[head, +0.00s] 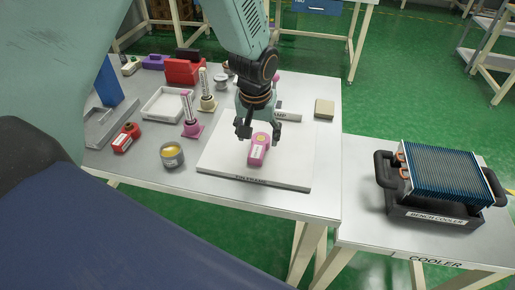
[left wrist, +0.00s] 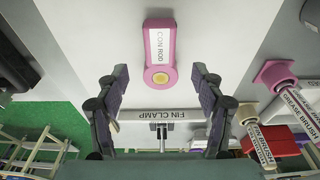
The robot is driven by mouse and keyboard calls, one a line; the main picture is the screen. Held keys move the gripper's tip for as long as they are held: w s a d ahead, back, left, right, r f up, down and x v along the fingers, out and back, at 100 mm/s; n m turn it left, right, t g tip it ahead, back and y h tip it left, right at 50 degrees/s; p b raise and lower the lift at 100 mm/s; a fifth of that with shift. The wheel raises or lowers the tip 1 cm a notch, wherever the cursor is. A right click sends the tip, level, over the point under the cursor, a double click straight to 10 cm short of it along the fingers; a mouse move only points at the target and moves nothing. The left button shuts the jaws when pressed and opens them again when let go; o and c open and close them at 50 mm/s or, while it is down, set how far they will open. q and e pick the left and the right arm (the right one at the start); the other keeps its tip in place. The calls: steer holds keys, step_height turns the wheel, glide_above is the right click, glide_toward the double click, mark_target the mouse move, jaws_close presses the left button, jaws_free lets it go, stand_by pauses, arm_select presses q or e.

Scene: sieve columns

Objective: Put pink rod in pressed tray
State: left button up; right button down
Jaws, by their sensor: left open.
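The pink rod (head: 257,155), labelled CON ROD, lies flat on a white board (head: 222,168) on the bench. In the left wrist view the pink rod (left wrist: 159,50) has its round yellow-centred end toward my gripper. My left gripper (head: 259,137) is open and empty, pointing down over that end. In the left wrist view the open fingers (left wrist: 160,74) sit on either side of the rod's round end, with gaps. A shallow white rimmed tray (head: 147,105) stands at the bench's back left; I cannot tell if it is the pressed tray. My right gripper does not show.
Pink (head: 191,129) and cream (head: 207,103) upright brush holders stand between tray and board. A yellow-topped tin (head: 172,155) and red part (head: 126,138) lie in front. A fin clamp (head: 290,115) lies behind the rod. A bench cooler (head: 440,216) stands on the right table.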

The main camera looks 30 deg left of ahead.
mark_target(259, 144)
arm_select(q)
steer(key=f, duration=0.1)
steer(key=w+f, duration=0.1)
steer(key=f, duration=0.2)
steer(key=shift+w+a+f+b, duration=0.1)
steer(key=shift+w+f+b, duration=0.2)
steer(key=shift+s+a+f, duration=0.1)
steer(key=shift+f, duration=0.05)
steer(key=shift+s+r, duration=0.4)
steer(key=shift+s, duration=0.05)
steer(key=shift+c, duration=0.3)
steer(key=shift+w+f, duration=0.35)
steer(key=shift+w, duration=0.15)
steer(key=c, duration=0.4)
steer(key=shift+s+r, duration=0.25)
steer(key=shift+s, duration=0.15)
steer(key=c, duration=0.5)
steer(key=shift+c, duration=0.7)
steer(key=shift+w+f, duration=0.2)
steer(key=shift+w, duration=0.15)
jaws_close()
steer(key=shift+r, duration=0.1)
